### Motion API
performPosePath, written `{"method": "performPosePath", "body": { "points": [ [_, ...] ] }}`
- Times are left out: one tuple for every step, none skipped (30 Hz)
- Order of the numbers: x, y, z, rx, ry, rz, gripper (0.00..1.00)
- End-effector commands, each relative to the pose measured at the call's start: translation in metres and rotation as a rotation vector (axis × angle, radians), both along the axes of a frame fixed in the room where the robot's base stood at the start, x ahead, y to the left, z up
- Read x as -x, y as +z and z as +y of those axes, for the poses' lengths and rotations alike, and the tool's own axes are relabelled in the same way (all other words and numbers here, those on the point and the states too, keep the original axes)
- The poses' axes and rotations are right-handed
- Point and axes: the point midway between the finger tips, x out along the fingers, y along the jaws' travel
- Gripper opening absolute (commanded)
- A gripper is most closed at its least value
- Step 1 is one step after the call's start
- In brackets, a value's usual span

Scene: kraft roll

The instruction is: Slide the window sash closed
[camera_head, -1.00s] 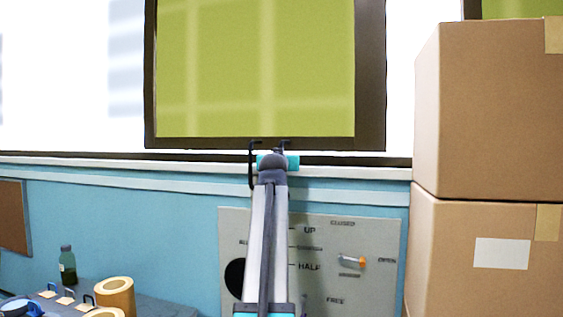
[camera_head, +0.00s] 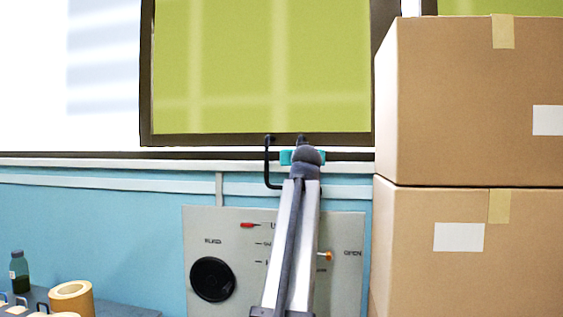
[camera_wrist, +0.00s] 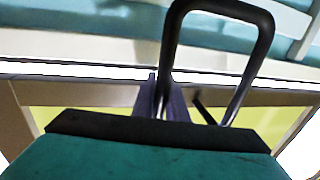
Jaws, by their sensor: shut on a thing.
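The window sash (camera_head: 262,140) is a dark brown frame around a yellow-green pane, with bright open window at its left. A narrow bright gap shows to its right, and the boxes hide its lower right corner. A black U-shaped handle (camera_head: 267,165) sticks out from its bottom rail; it also shows in the wrist view (camera_wrist: 258,50). My gripper (camera_head: 301,157) is at the right part of the handle. In the wrist view my gripper (camera_wrist: 160,97) has its fingers shut on one leg of the handle, close to the rail.
Stacked cardboard boxes (camera_head: 470,110) stand close at the right of my arm. A grey control panel (camera_head: 215,235) is on the blue wall below the sill. A bench at lower left holds a tan roll (camera_head: 72,297) and a green bottle (camera_head: 19,270).

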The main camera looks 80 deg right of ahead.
Motion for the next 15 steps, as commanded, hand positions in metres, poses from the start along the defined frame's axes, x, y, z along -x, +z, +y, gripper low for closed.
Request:
{"method": "performPosePath", "body": {
  "points": [
    [0.009,-0.002,-0.001,-0.001,-0.003,0.0,0.0],
    [0.012,-0.002,-0.001,-0.001,-0.003,0.001,0.0],
    [0.016,-0.002,-0.001,0.0,-0.003,0.002,0.0],
    [0.017,-0.001,-0.001,-0.001,-0.002,0.001,0.0],
    [0.019,-0.001,-0.001,-0.001,-0.001,0.0,0.0],
    [0.021,-0.001,-0.002,-0.002,-0.001,0.0,0.0],
    [0.022,-0.001,-0.002,-0.002,-0.001,0.0,0.0],
    [0.023,-0.001,-0.002,-0.002,-0.001,0.001,0.0],
    [0.024,-0.001,-0.002,-0.002,-0.001,0.001,0.0],
    [0.024,-0.001,-0.002,-0.002,-0.001,0.001,0.0],
    [0.025,-0.001,-0.002,-0.002,-0.001,0.001,0.0],
    [0.025,-0.001,-0.002,-0.001,-0.001,0.002,0.0],
    [0.025,-0.001,-0.002,-0.001,-0.001,0.002,0.0],
    [0.025,-0.001,-0.002,-0.001,-0.001,0.002,0.0],
    [0.025,-0.001,-0.002,-0.001,-0.002,0.002,0.0]
  ]
}}
